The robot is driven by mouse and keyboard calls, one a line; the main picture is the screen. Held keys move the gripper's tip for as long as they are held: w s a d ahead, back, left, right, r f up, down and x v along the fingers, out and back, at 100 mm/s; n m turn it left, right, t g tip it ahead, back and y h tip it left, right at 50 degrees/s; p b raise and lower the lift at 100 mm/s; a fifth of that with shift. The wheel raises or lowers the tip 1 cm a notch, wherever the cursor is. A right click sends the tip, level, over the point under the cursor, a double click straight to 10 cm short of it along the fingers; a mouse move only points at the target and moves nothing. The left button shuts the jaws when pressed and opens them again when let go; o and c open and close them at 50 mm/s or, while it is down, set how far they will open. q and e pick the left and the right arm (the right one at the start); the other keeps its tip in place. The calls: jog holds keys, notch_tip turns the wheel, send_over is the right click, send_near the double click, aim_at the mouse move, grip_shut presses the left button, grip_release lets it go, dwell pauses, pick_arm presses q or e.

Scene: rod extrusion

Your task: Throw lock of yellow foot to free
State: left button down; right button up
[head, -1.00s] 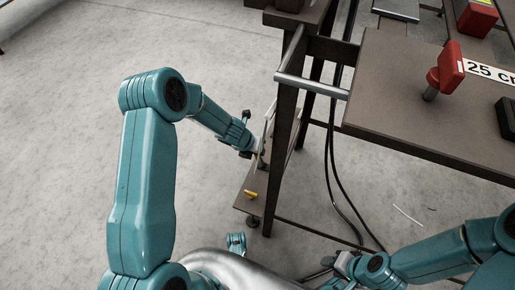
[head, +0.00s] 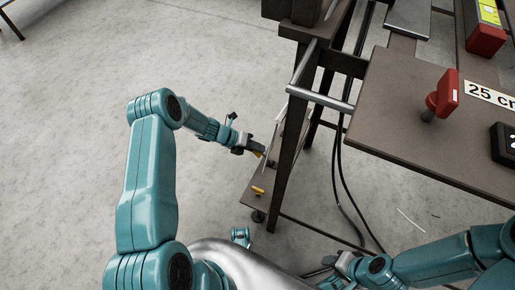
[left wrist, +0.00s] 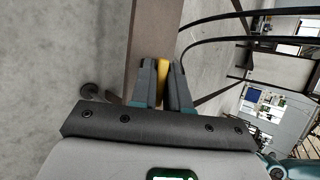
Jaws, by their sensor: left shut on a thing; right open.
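My left gripper (head: 258,150) is shut on a yellow lever (left wrist: 163,70), which shows between the two dark fingers in the left wrist view. In the head view a small yellow tip shows at the gripper's end, beside the dark brown frame leg. A second yellow lever (head: 258,191) sits on the low brown foot plate (head: 262,177), nearer to me, with a dark round foot (head: 257,216) below that end. Whether the held lever is tilted or turned cannot be told. My right gripper (head: 342,268) is at the bottom, away from the levers, open and partly hidden by its own arm.
The brown machine frame (head: 289,155) stands just right of my left gripper, with a metal bar (head: 320,100) above. Black cables (head: 345,190) hang behind it. A brown table (head: 415,130) carries a red knob (head: 444,95).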

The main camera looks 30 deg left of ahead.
pick_arm(q)
jog(key=shift+a, duration=0.1)
dwell(0.3)
jog(key=c, duration=1.2)
grip_release()
jog(key=p+v, duration=0.4)
jog(key=v, duration=1.2)
jog(key=shift+p, duration=0.35)
jog(key=shift+s, duration=0.3)
